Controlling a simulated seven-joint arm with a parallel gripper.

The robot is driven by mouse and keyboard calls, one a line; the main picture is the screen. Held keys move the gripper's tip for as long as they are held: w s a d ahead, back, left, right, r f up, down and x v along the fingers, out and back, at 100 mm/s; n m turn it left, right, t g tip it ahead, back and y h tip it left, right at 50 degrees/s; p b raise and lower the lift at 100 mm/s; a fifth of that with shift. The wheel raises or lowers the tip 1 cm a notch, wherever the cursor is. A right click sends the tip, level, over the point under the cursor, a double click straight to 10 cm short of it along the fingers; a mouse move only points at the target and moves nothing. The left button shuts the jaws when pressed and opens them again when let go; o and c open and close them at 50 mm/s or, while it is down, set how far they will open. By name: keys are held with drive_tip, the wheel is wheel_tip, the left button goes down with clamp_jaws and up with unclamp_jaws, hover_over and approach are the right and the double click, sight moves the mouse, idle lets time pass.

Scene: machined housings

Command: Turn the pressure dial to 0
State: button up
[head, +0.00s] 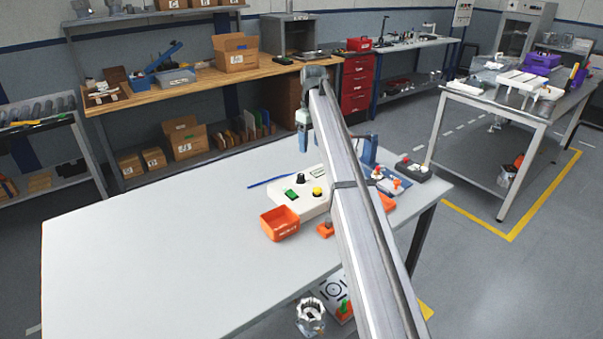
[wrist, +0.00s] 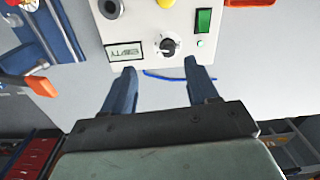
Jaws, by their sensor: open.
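A white control box (head: 316,207) stands on the table; its face (wrist: 140,21) also shows in the wrist view. It carries a black dial (wrist: 168,46) with a light pointer mark, also seen in the head view (head: 300,177). The dial's scale is too small to read. Near it are a green rocker switch (wrist: 203,21), a yellow button (wrist: 166,3) and a small label plate (wrist: 126,50). A second dark knob (wrist: 111,8) is cut off at the top. My gripper (wrist: 160,67) is open and empty, its fingertips on either side of the dial's near side, apart from it.
An orange bin (head: 280,224) stands in front of the box. A thin blue strip (head: 268,182) lies behind it. Small red, grey and blue items (head: 390,181) lie to the right, beyond my arm. The left of the white table (head: 150,250) is clear.

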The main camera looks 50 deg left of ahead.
sight(302, 175)
drive_tip(key=a+f, duration=0.1)
drive_tip(key=f, duration=0.3)
drive_tip(key=s+f, duration=0.1)
drive_tip(key=f, duration=0.3)
drive_tip(key=a+f, duration=0.1)
drive_tip(key=f, duration=0.3)
drive_tip(key=shift+s+a+f, duration=0.25)
drive_tip(key=shift+s+a, duration=0.05)
drive_tip(key=shift+s, duration=0.1)
drive_tip(key=c, duration=1)
